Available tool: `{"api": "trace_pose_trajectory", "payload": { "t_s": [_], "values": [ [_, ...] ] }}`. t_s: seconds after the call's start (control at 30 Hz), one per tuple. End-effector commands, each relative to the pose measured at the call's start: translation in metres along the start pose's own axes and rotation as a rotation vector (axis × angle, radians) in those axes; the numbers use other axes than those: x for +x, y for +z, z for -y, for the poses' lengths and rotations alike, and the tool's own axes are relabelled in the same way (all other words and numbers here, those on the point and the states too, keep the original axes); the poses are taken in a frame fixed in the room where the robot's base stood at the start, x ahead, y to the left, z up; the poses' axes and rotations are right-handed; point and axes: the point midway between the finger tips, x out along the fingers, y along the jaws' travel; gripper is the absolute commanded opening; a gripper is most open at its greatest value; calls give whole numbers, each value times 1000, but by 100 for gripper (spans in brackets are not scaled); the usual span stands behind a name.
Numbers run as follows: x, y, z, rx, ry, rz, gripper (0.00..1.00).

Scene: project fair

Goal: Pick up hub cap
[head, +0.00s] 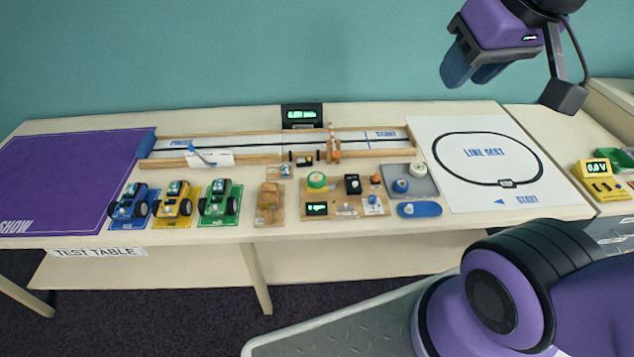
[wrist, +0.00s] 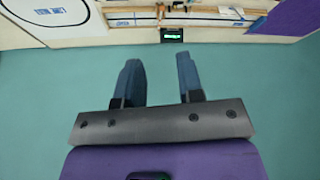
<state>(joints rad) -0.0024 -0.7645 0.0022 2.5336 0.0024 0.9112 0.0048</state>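I cannot tell for sure which object is the hub cap. Small round pieces sit on a grey tray (head: 424,188) right of the table's middle: a blue-and-white one (head: 400,186) and a white one (head: 417,170). They are too small to identify. My gripper (head: 470,78) is high above the back right of the table, far from these pieces. In the wrist view my gripper (wrist: 158,75) has its two blue-grey fingers apart with nothing between them, against the teal wall.
Blue (head: 130,204), yellow (head: 174,204) and green (head: 219,203) toy cars stand at the front left by a purple mat (head: 60,175). A wooden-railed track (head: 240,141) runs behind. A white line-track sheet (head: 480,195) lies right. A blue oval piece (head: 419,209) lies near the front edge.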

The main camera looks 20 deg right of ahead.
Motion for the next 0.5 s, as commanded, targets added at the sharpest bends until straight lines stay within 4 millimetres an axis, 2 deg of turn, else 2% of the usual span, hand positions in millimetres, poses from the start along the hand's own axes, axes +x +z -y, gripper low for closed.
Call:
{"api": "trace_pose_trajectory", "payload": {
  "t_s": [0.1,0.17,0.37,0.5],
  "values": [
    [0,0,0,0,0,0,34],
    [0,0,0,0,0,0,47],
    [1,-1,0,0,0,2,47],
    [12,-11,-3,-1,5,17,47]
  ]
}}
